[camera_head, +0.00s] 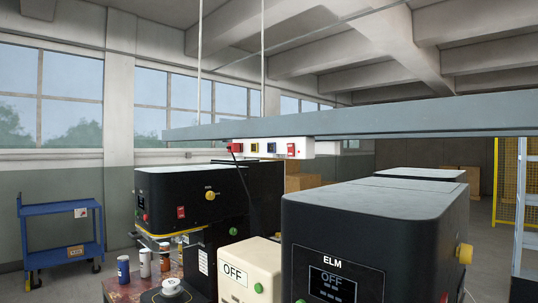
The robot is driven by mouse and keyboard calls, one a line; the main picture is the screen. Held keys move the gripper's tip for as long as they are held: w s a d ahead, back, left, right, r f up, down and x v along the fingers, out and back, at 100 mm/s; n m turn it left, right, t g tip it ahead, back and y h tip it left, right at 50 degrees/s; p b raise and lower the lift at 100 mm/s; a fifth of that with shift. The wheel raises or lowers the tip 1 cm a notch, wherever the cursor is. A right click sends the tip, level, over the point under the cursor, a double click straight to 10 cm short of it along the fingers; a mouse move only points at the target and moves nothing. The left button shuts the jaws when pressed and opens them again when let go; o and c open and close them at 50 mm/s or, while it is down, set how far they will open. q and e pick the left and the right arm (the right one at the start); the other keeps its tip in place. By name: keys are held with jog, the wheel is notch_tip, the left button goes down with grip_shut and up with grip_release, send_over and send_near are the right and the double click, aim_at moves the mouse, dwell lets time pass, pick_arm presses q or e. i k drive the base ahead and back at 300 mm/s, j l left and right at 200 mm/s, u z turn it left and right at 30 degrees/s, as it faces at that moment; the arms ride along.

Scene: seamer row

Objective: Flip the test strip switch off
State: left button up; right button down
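A white strip (270,151) hangs under the grey overhead beam in the middle of the view. It carries a red switch (236,148) at its left, a yellow one (254,147), a dark one (271,147) and another red one (291,149) at its right. A black cable drops from its left end. The labels and switch positions are too small to read. Neither of my grippers is in view.
The grey beam (400,121) crosses at upper right. Black machines stand below, one labelled ELM (350,230), one at left (185,185). A cream box marked OFF (250,270) stands between them. A blue cart (60,208) stands far left. Several cans stand near the left machine.

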aim_at(290, 146)
jog(key=i+j+z, duration=0.1)
jog(key=j, duration=0.25)
jog(key=i+j, duration=0.25)
jog(key=i+j+z, duration=0.15)
jog(key=j, duration=0.3)
jog(key=i+j+z, duration=0.1)
jog(key=j, duration=0.25)
jog(key=i+j+z, duration=0.1)
jog(key=j, duration=0.3)
jog(key=i+j, duration=0.2)
jog(key=j, duration=0.2)
jog(key=i+j+z, duration=0.15)
jog(key=j, duration=0.2)
